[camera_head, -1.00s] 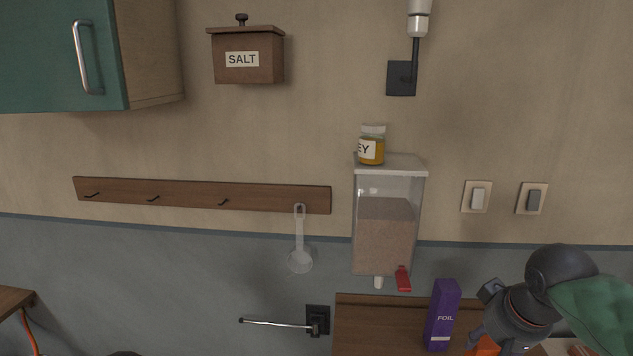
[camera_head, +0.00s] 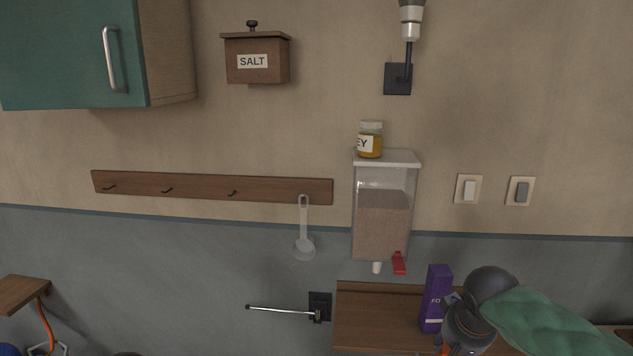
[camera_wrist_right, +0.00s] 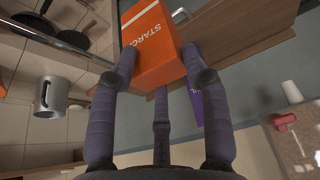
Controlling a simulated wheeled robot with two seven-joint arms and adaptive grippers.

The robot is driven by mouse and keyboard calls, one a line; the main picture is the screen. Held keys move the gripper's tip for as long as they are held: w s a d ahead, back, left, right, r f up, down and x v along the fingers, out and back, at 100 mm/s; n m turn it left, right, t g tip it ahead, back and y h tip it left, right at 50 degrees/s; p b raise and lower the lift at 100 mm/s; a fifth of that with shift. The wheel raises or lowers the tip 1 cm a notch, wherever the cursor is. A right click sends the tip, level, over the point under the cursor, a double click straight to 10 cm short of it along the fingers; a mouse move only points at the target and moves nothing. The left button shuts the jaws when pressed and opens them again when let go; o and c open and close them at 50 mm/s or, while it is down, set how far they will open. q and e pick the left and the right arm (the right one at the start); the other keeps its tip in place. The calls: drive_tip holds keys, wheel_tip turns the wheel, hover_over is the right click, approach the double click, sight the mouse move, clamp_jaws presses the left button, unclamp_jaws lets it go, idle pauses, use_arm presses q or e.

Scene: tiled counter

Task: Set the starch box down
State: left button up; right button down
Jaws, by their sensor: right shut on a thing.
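The orange starch box (camera_wrist_right: 160,48) is held in my right gripper (camera_wrist_right: 157,72), whose dark fingers are shut on it in the right wrist view. Its white lettering is partly visible. In the head view my right gripper (camera_head: 462,328) is at the lower right, in front of the purple foil box (camera_head: 436,285). Only a sliver of orange shows under the gripper there; the rest of the starch box is hidden or below the picture. I cannot tell whether it touches the wooden shelf (camera_head: 375,315). My left gripper is not in view.
The shelf's left part is bare. Above it hangs a clear dispenser (camera_head: 382,225) with a red tap (camera_head: 399,263) and a honey jar (camera_head: 370,140) on top. A metal bar (camera_head: 283,310) sticks out left of the shelf. A metal mug (camera_wrist_right: 50,97) shows in the wrist view.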

drive_tip(key=w+a+f, duration=0.3)
drive_tip(key=a+f, duration=0.1)
drive_tip(key=f, duration=0.3)
drive_tip(key=w+a+f+m, duration=0.1)
drive_tip(key=w+a+f, duration=0.1)
drive_tip(key=a+f, duration=0.3)
drive_tip(key=shift+x, duration=1.35)
